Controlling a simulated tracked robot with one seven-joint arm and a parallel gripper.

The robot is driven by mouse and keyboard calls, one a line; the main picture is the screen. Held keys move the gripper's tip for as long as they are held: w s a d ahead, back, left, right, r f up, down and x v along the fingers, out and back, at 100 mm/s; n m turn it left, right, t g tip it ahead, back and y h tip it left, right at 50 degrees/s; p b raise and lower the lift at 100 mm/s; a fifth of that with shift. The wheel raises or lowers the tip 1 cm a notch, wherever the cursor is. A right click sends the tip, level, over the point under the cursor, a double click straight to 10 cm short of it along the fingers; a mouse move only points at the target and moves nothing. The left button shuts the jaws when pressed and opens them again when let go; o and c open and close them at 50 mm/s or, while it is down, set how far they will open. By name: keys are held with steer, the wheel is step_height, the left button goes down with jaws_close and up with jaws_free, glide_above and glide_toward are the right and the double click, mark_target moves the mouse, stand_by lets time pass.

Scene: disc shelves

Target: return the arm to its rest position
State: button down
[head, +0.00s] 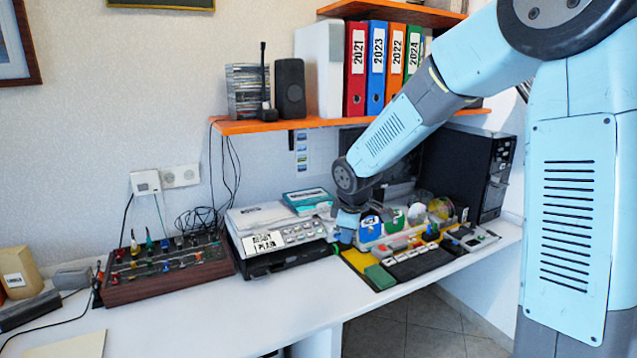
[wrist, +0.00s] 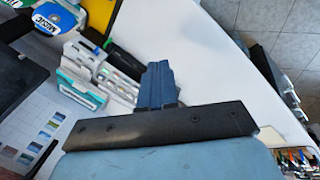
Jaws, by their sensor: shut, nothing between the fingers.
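My light-blue arm (head: 390,135) reaches from the upper right of the head view down toward the desk. My gripper (head: 346,236) is at its end, just right of the grey-white device with a label and buttons (head: 275,232) and left of the disc racks (head: 400,238). In the wrist view my gripper (wrist: 158,84) shows dark blue fingers closed together over the white desk, with nothing between them. Whether the fingertips touch anything is not clear from the head view.
The white desk (head: 190,325) is bare in front. A brown tool rack (head: 165,270) stands left. An orange shelf (head: 290,123) with binders (head: 376,65) is above, behind my arm. A black computer case (head: 470,170) stands right. A teal case (wrist: 80,92) shows in the wrist view.

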steer(key=s+d+r+m, duration=0.5)
steer(key=s, duration=0.4)
steer(key=s+d+r+m+t, duration=0.1)
steer(key=s+d+r+m, duration=0.4)
steer(key=s, duration=0.5)
steer(key=s+d+r+m, duration=0.5)
steer(key=s+d, duration=0.1)
steer(key=s, duration=0.4)
steer(key=shift+s+d+t, duration=0.15)
steer(key=shift+s+t, duration=0.1)
steer(key=shift+t, duration=0.05)
